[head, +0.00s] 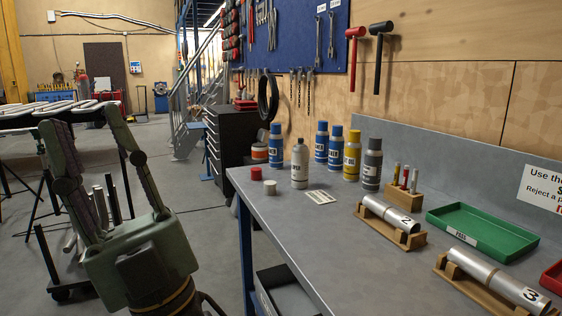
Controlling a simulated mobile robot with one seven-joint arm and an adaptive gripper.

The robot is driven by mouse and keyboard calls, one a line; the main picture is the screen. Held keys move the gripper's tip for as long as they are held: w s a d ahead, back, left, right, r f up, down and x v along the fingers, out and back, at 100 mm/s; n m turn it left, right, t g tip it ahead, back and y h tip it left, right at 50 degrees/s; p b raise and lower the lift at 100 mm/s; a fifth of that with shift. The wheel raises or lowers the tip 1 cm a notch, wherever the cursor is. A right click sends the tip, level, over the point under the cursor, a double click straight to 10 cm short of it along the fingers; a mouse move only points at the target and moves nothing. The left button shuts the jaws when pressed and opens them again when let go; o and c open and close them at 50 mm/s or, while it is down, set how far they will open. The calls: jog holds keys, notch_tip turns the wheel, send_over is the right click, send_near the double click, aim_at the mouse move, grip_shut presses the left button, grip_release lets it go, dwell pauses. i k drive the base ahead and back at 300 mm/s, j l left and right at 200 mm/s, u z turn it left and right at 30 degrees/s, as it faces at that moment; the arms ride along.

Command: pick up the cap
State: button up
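A small red cap-like cylinder (256,174) stands on the grey workbench near its far left corner. A small white cap-like cylinder (270,187) stands just in front of it, to its right. I cannot tell which of the two is the cap. My gripper (85,120) is at the left of the head view, fingers pointing up and spread wide apart, with nothing between them. It is off the bench's left side, well apart from both small cylinders.
A flat label card (320,197) lies on the workbench (300,232). Tubes on wooden cradles (392,216) and a green tray (482,226) are farther right.

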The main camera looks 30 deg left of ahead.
aim_at(255, 172)
jog(key=i+j+u, duration=0.1)
jog(key=j, duration=0.45)
jog(key=i+j+u, duration=0.1)
jog(key=i+j, duration=0.25)
jog(key=j, duration=0.2)
jog(key=i+j+u, duration=0.1)
jog(key=i+j, duration=0.15)
jog(key=j, duration=0.25)
jog(key=i+j+u, duration=0.1)
jog(key=i+j, duration=0.15)
jog(key=j, duration=0.25)
jog(key=i+j+u, duration=0.1)
jog(key=i+j, duration=0.2)
jog(key=j, duration=0.2)
jog(key=i+j+u, duration=0.1)
jog(key=i+j, duration=0.2)
jog(key=j, duration=0.15)
